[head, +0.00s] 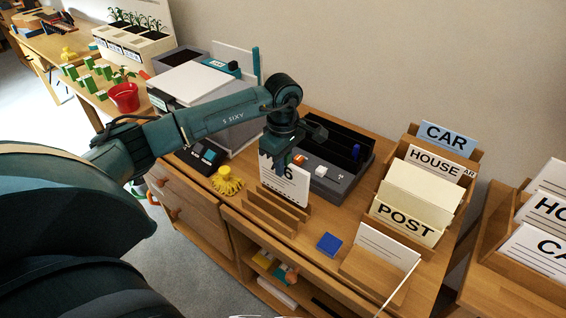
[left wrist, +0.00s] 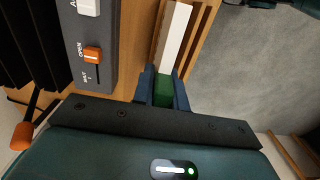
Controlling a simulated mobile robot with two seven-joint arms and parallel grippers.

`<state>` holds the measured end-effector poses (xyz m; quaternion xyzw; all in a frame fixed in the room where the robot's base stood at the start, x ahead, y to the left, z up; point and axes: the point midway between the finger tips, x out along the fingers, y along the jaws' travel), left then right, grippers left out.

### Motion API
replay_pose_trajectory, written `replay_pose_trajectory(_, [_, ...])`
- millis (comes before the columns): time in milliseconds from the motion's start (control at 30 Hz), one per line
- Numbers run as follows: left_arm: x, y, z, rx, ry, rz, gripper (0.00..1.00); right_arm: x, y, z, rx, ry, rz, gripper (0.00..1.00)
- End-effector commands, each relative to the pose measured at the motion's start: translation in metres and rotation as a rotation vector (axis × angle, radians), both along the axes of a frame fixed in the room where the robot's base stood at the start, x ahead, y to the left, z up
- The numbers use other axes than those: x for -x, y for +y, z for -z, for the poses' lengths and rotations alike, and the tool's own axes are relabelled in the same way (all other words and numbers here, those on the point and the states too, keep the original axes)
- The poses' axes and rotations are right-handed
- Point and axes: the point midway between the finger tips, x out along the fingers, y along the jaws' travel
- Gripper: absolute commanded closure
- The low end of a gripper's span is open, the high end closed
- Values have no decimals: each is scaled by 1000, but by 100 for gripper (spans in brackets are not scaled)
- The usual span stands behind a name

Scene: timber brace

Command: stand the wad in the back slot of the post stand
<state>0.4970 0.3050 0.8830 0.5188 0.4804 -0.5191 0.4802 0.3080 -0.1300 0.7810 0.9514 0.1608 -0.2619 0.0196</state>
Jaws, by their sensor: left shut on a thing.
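The wad (head: 284,183) looks like a white upright card bundle with a dark 6 and ruled lines. My left gripper (head: 284,158) is above it, shut on its top. In the left wrist view the gripper (left wrist: 163,92) has a green piece between its fingers, with a white strip (left wrist: 174,38) just beyond. A small wooden slotted stand (head: 270,214) is directly below and in front of the wad. The wad's lower edge meets the rear slat in view; I cannot tell how deep it sits. A larger wooden stand with a POST card (head: 404,221) is at the right. My right gripper is not in view.
A grey switch box (head: 335,185) stands close behind the wad, near the gripper. A yellow knobbly object (head: 226,182) lies to the left and a blue block (head: 328,243) to the right. A wooden holder with a white card (head: 386,252) is near the front right edge.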

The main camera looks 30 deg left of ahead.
Motion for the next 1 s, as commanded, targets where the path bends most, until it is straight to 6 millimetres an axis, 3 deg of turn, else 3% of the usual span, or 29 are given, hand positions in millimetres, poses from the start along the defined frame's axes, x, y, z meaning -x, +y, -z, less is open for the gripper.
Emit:
replay_pose_trajectory(467, [0, 0, 0, 1, -1, 0, 100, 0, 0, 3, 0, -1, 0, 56])
replay_pose_trajectory(1000, [0, 0, 21, 0, 0, -1, 100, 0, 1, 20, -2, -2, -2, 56])
